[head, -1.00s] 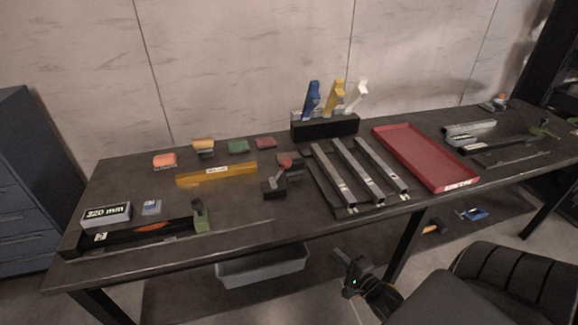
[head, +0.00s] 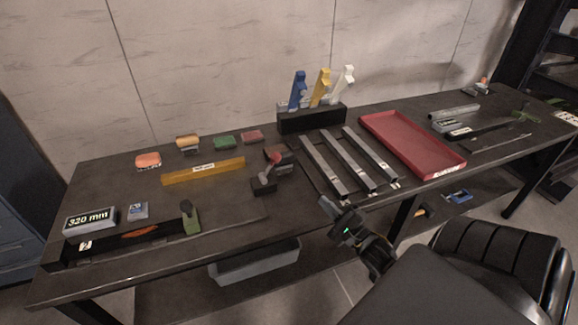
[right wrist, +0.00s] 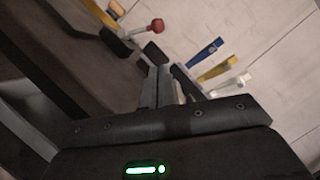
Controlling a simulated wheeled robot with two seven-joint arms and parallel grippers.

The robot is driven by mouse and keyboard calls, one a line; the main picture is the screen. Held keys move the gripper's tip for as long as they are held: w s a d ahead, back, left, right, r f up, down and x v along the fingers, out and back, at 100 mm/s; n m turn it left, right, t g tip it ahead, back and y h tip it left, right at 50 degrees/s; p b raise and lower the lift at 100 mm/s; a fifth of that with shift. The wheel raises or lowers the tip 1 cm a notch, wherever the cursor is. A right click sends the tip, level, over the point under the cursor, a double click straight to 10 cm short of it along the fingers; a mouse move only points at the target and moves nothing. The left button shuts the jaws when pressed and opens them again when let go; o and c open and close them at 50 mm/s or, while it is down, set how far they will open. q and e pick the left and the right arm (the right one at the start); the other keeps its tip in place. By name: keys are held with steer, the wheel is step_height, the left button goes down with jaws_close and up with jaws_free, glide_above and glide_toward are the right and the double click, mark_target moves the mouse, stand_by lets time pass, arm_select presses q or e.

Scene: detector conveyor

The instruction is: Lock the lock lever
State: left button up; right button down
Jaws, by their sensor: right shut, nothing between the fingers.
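A small lever with a red knob (head: 275,159) stands tilted on a dark base (head: 262,186) in the middle of the table. The red knob (right wrist: 156,25) also shows at the top of the right wrist view, beyond my fingers. My right gripper (head: 327,205) is at the table's front edge, right of and nearer than the lever, apart from it. It is shut and empty. Its fingers (right wrist: 155,60) point toward the table in the wrist view. My left gripper is not in view.
Several metal bars (head: 322,165) lie just beyond my right gripper, with a red tray (head: 412,145) to their right. A yellow bar (head: 203,171) lies left of the lever. Blue, yellow and white handles stand in a black block (head: 312,119) behind. A black chair (head: 490,262) stands in front.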

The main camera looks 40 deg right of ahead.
steer(key=p+x, duration=0.2)
steer(key=x, duration=1.5)
steer(key=shift+p, duration=0.35)
